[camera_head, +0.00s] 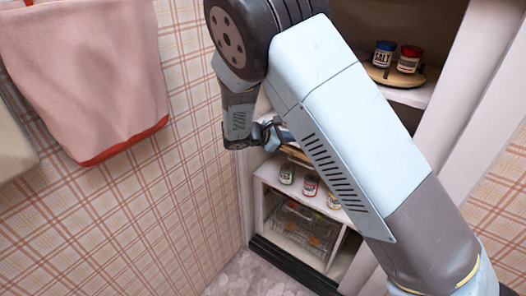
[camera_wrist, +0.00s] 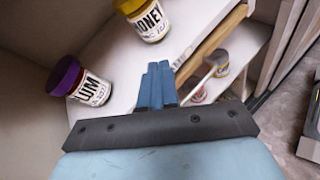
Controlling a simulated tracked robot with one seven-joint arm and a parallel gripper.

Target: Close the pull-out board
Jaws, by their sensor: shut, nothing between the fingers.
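A wooden board edge, which looks like the pull-out board (camera_wrist: 212,42), runs along the underside of a white shelf in the wrist view. In the head view a thin brown strip of it (camera_head: 298,156) shows behind my forearm; most of it is hidden. How far it sticks out I cannot tell. My gripper (camera_wrist: 160,72) is shut and empty, its blue fingertips together just in front of the white shelf and close to the board's near end. Whether they touch it is unclear. In the head view my gripper (camera_head: 272,133) is at the cabinet front, partly covered by my arm.
A honey jar (camera_wrist: 146,20) and a purple-lidded jar (camera_wrist: 80,84) stand on the white shelf near my fingers. Several small jars (camera_head: 310,186) stand on the lower shelf, above a wire basket (camera_head: 303,229). Salt and a red-lidded jar (camera_head: 408,60) sit higher up. Plaid wall lies left.

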